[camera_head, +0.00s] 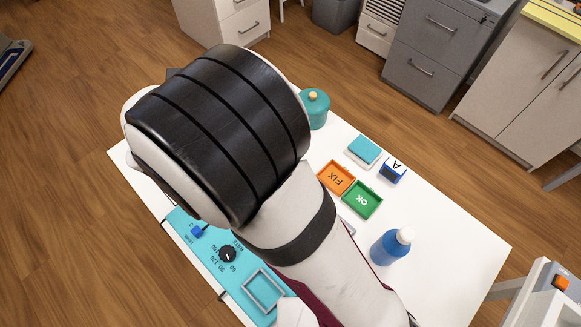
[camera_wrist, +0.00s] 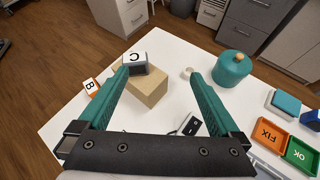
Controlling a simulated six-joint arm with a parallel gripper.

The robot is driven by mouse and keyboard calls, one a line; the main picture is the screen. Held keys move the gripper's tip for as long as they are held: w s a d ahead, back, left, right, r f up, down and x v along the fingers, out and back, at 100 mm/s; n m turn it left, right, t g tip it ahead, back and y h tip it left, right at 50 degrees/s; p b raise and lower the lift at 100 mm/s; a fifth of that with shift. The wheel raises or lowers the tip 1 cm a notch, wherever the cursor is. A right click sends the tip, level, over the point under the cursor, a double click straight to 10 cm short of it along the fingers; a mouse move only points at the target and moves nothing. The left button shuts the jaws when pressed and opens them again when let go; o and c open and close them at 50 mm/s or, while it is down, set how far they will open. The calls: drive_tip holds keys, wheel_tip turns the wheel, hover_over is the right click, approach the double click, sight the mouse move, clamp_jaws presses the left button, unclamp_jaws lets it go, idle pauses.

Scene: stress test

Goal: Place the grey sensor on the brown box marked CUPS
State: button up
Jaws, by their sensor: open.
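My gripper (camera_wrist: 160,75) is open in the wrist view, with its two teal fingers wide apart and nothing held between them. A plain tan-brown box (camera_wrist: 154,88) shows between the fingers, nearer the left one; no CUPS marking is readable. A cube marked C (camera_wrist: 135,58), white with a dark grey side, sits at or on the box's back left part, by the left fingertip. A pale object with dark marks (camera_wrist: 188,125) lies near the right finger, partly hidden by my gripper. I cannot identify any object surely as the grey sensor. My arm hides the box in the head view.
A block marked B (camera_wrist: 91,86) is left of the left finger. A small cream round piece (camera_wrist: 187,72) and a teal lidded pot (camera_wrist: 232,68) stand further back. Orange FIX (camera_head: 336,179) and green OK (camera_head: 362,200) trays and a blue bottle (camera_head: 391,247) are on the white table.

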drive_tip(key=s+d+r+m+g+h, duration=0.2)
drive_tip(key=s+d+m+g+h, duration=0.1)
drive_tip(key=d+m, duration=0.55)
drive_tip(key=s+d+r+m+g+h, duration=0.2)
drive_tip(key=d+m, duration=0.4)
drive_tip(key=d, duration=0.6)
drive_tip(key=s+d+m+g, duration=0.4)
drive_tip(key=s+d+m, duration=0.3)
drive_tip(key=s+m, duration=0.25)
drive_tip(key=s+a+m+g+y, duration=0.1)
drive_tip(key=s+a+m+y, duration=0.1)
drive_tip(key=s+m+y, duration=0.2)
drive_tip(key=s+a+f+m+g+y, duration=0.1)
drive_tip(key=s+a+m+g+y, duration=0.1)
drive_tip(key=s+m, duration=0.8)
drive_tip(key=shift+s+a+f+m+y, duration=0.15)
drive_tip(key=shift+s+a+m+y, duration=0.3)
drive_tip(key=shift+y, duration=0.65)
drive_tip(key=shift+w, duration=0.1)
